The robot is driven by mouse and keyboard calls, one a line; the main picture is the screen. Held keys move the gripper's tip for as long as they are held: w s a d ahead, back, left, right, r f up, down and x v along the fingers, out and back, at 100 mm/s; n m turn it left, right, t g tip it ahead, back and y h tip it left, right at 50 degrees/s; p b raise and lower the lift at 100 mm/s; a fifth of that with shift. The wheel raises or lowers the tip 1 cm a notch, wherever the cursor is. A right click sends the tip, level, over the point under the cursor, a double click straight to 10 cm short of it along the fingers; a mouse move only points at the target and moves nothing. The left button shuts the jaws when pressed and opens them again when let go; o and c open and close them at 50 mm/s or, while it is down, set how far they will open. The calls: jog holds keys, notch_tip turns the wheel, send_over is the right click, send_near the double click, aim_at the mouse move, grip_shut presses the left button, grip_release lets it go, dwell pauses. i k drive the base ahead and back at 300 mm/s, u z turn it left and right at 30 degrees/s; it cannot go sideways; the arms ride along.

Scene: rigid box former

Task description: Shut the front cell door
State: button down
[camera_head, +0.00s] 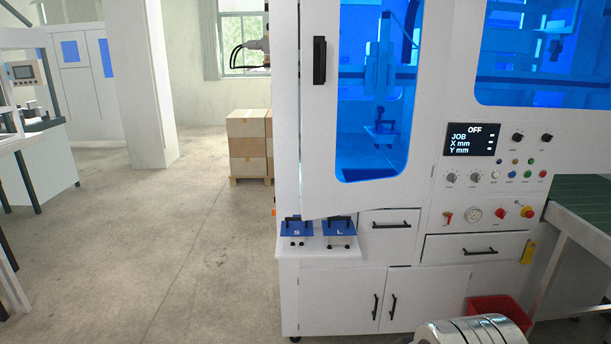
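The front cell door (318,130) is a white frame around a tall blue window on the machine's front, in the middle of the head view. A black vertical handle (319,60) sits near its left edge. The door appears ajar, with its left, handle side standing out towards me and its lower edge slanted against the cabinet. Its upper end is cut off by the picture. The hinges are not clear to see; the door seems to turn on its right side. My gripper is not in view.
A small ledge with blue plates marked S (296,230) and L (339,229) juts out below the door. The control panel (471,140) reads OFF. A red bin (492,308) and green conveyor (590,212) stand right. Stacked boxes (249,140) stand behind left.

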aim_at(373, 74)
jog(key=u, duration=0.5)
jog(key=i, duration=1.15)
jog(key=u, duration=0.55)
